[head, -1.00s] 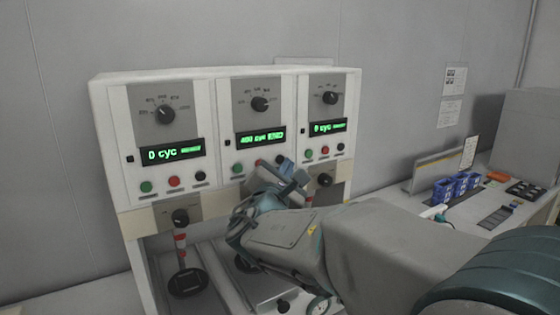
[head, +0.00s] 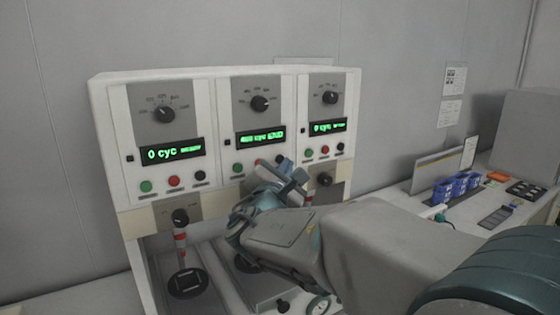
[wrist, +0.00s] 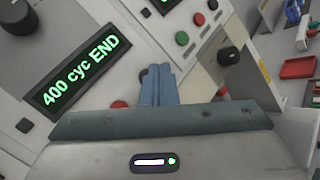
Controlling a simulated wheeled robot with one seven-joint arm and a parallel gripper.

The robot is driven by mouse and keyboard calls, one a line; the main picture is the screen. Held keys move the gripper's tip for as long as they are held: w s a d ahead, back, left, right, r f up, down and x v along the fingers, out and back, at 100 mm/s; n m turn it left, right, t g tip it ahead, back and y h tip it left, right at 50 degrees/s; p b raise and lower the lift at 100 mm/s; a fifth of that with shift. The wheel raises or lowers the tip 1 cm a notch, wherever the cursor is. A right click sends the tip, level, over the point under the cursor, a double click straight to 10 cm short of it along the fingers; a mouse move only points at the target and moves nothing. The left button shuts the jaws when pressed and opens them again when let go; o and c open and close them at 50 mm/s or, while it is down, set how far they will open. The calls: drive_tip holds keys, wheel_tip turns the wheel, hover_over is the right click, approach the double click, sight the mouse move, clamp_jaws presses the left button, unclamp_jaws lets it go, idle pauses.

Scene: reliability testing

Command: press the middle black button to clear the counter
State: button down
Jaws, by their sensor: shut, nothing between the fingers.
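The middle panel's display (head: 260,137) glows green; in the wrist view it (wrist: 75,75) reads "400 cyc END". Below it are a green button (head: 237,168), a red button (head: 259,163) and the middle black button (head: 281,159). My gripper (head: 296,177) is shut and empty, just in front of and below the black button. In the wrist view my closed fingers (wrist: 158,82) partly cover the black button (wrist: 143,75), with the red button (wrist: 119,104) to their left. I cannot tell whether the fingertips touch the black button.
Matching left (head: 173,150) and right (head: 328,127) displays flank the middle one, with their own buttons. Dark dials (head: 260,104) sit above. A lower knob (head: 323,180) is close to the right of my gripper.

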drive_tip(key=shift+w+a, duration=0.15)
drive_tip(key=shift+w, duration=0.15)
drive_tip(key=shift+w+a+b, duration=0.2)
drive_tip(key=shift+w+b, duration=0.1)
drive_tip(key=shift+w, duration=0.05)
idle(0.6)
drive_tip(key=shift+s, duration=0.1)
drive_tip(key=shift+s+d+b, duration=0.4)
drive_tip(key=shift+s, duration=0.15)
drive_tip(key=s+d, duration=0.1)
drive_tip(key=s+d+b, duration=0.1)
drive_tip(key=s, duration=0.2)
drive_tip(key=shift+s+d, duration=0.1)
drive_tip(key=shift+d, duration=0.3)
idle(0.7)
